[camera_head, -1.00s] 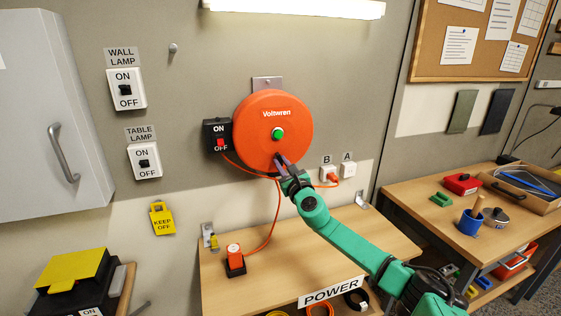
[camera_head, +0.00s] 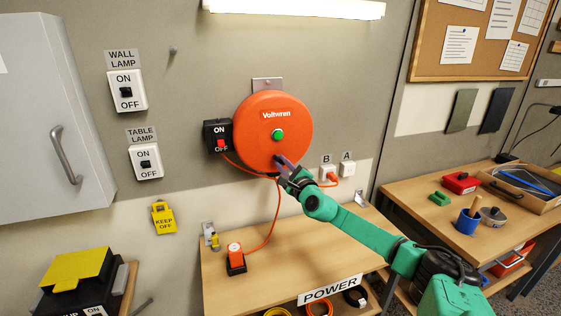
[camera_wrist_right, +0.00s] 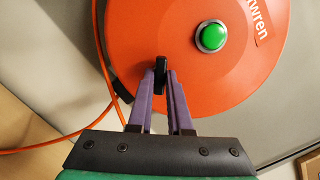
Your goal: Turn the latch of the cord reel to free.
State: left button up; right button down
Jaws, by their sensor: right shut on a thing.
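The cord reel (camera_head: 262,125) is a round orange drum on the wall, with a green button (camera_head: 278,134) at its middle. In the right wrist view, the reel (camera_wrist_right: 210,90) fills the upper part, with the green button (camera_wrist_right: 212,38) at the top right. The latch (camera_wrist_right: 160,68) is a small black piece low on the reel's face. My right gripper (camera_head: 280,161) is at the reel's lower edge. In the right wrist view, its purple fingers (camera_wrist_right: 161,92) are shut on the latch. The latch's markings are not visible. My left gripper is not in view.
A black ON/OFF switch box (camera_head: 217,136) sits left of the reel. An orange cord (camera_head: 277,210) hangs to an orange-topped block (camera_head: 235,258) on the wooden bench (camera_head: 300,245). Sockets B (camera_head: 327,174) and A (camera_head: 348,169) are right of the gripper; B holds an orange plug.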

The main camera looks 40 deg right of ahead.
jog(key=n+p, duration=0.1)
jog(key=n, duration=0.1)
jog(key=n+p, duration=0.1)
jog(key=shift+r+n+g+y, duration=0.2)
jog(key=shift+n+g+y, duration=0.1)
jog(key=shift+n+y, duration=0.1)
jog(key=shift+f, duration=0.15)
jog(key=n+p, duration=0.2)
jog(key=n, duration=0.1)
jog(key=n+p, duration=0.1)
jog(key=p, duration=0.1)
jog(key=shift+r+g, duration=0.25)
jog(key=shift+g, duration=0.05)
jog(key=c, duration=1.3)
grip_release()
jog(key=shift+n, duration=0.4)
jog(key=o, duration=0.6)
jog(key=shift+f, duration=0.15)
